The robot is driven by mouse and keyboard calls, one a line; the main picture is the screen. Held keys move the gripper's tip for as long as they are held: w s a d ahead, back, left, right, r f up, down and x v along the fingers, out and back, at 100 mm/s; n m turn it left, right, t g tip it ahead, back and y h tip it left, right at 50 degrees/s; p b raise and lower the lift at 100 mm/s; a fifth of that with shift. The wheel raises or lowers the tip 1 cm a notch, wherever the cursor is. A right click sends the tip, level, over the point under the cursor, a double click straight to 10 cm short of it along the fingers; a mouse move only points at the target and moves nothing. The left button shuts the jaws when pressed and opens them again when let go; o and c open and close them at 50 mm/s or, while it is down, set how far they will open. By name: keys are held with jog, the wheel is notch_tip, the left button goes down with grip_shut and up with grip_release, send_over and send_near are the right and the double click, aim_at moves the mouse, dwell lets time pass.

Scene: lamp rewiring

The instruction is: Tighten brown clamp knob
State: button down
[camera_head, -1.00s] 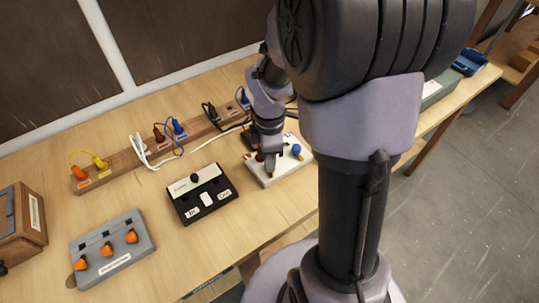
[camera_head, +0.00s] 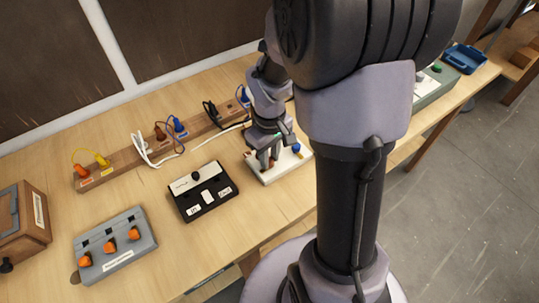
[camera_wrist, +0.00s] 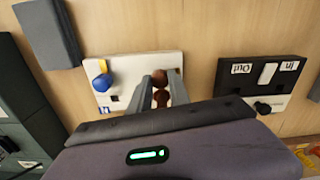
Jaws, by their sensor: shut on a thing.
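The white clamp block (camera_head: 283,168) lies on the bench beneath my gripper (camera_head: 268,161); the wrist view shows it too (camera_wrist: 120,72). The brown clamp knob (camera_wrist: 160,78) shows between the two fingers of my gripper (camera_wrist: 160,82) in the wrist view. The fingers are shut on it, one at each side. In the head view the gripper largely hides this knob. A blue knob (camera_wrist: 102,82) stands on the same block, to the left in the wrist view and to the right in the head view (camera_head: 297,148).
A black-and-white box (camera_head: 203,190) sits left of the block. A grey box with orange knobs (camera_head: 115,245) is farther left. A wooden strip with coloured plugs (camera_head: 125,160) and loose cables runs behind. A white cable (camera_head: 220,136) ends near my gripper.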

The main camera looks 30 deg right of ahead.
jog(key=m, duration=0.6)
jog(key=m+b, duration=0.1)
jog(key=m, duration=0.4)
jog(key=shift+m, duration=0.4)
jog(key=m+b, duration=0.1)
jog(key=m, duration=0.3)
jog(key=shift+f, duration=0.1)
jog(key=shift+m+b, duration=0.65)
jog(key=shift+m, duration=1.45)
jog(key=c, duration=1.5)
grip_release()
